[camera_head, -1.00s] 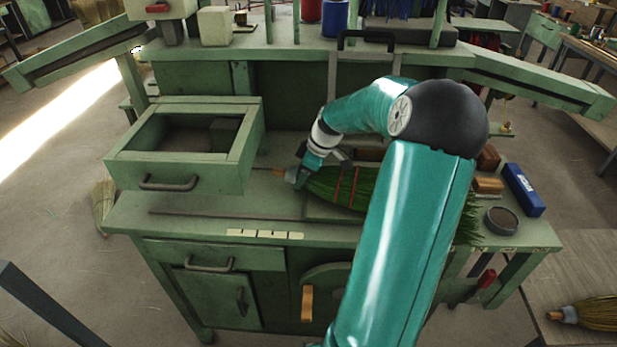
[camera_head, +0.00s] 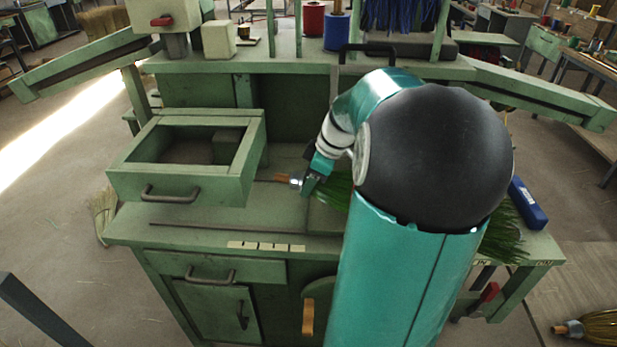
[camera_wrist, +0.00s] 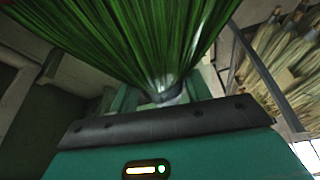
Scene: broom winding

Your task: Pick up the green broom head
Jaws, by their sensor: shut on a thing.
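The green broom head (camera_head: 335,190) lies across the green workbench in the head view, its bound neck and short wooden stub (camera_head: 281,178) pointing left and its bristles reaching right behind my arm. My gripper (camera_head: 308,184) is at the neck, shut on it. The middle of the broom head is hidden by my arm. Its bristle ends (camera_head: 503,235) show to the right of my arm. In the wrist view the green bristles (camera_wrist: 140,40) fan out above my gripper (camera_wrist: 160,100), narrowing to the neck between the jaws. I cannot tell whether it touches the bench top.
An open drawer box (camera_head: 185,160) stands left of my gripper on the bench (camera_head: 210,222). A blue box (camera_head: 527,204) lies at the right end. Red and blue spools (camera_head: 336,32) stand on the back shelf. Another broom head (camera_head: 597,327) lies at lower right.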

